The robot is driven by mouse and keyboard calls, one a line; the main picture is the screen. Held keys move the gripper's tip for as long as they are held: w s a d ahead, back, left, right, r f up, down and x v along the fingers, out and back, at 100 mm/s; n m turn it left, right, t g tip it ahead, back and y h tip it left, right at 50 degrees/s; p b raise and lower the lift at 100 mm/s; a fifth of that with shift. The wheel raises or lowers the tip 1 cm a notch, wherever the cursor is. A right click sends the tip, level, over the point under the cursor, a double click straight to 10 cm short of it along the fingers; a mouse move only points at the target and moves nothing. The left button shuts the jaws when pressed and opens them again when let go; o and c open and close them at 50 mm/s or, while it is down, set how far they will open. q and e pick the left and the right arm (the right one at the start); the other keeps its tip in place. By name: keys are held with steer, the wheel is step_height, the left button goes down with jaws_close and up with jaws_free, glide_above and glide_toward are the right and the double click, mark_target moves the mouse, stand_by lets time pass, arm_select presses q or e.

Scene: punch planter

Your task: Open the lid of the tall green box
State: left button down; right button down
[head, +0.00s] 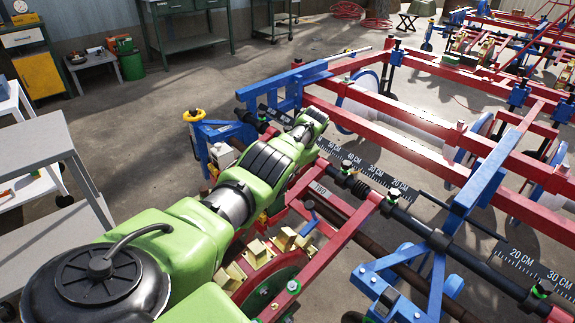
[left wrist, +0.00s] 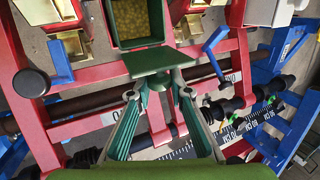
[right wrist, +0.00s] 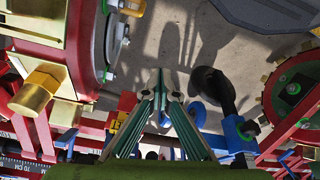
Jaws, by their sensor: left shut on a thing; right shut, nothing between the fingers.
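The tall green box (left wrist: 113,24) is at the top of the left wrist view. Its top is open and yellowish grains show inside. Its green lid (left wrist: 152,60) is swung clear of the opening, as a flat plate on the near side. My left gripper (left wrist: 158,87) is shut on the lid at its near edge. My right gripper (right wrist: 165,92) is shut and empty in the right wrist view, over red and blue machine parts. In the head view my green arm covers the middle, and I cannot make out the box or either gripper there.
The red planter frame (head: 345,225) with blue brackets (head: 400,280) and dark scale bars fills the right. Yellow blocks (head: 285,240) sit near my arm. A black knob (right wrist: 212,90) stands beside my right gripper. Grey floor (head: 130,150) is clear at the left, near a shelf (head: 40,150).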

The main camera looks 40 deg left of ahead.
arm_select(q)
steer(key=c, duration=1.9)
jaws_free()
steer(key=shift+f, duration=0.1)
steer(key=v, duration=1.2)
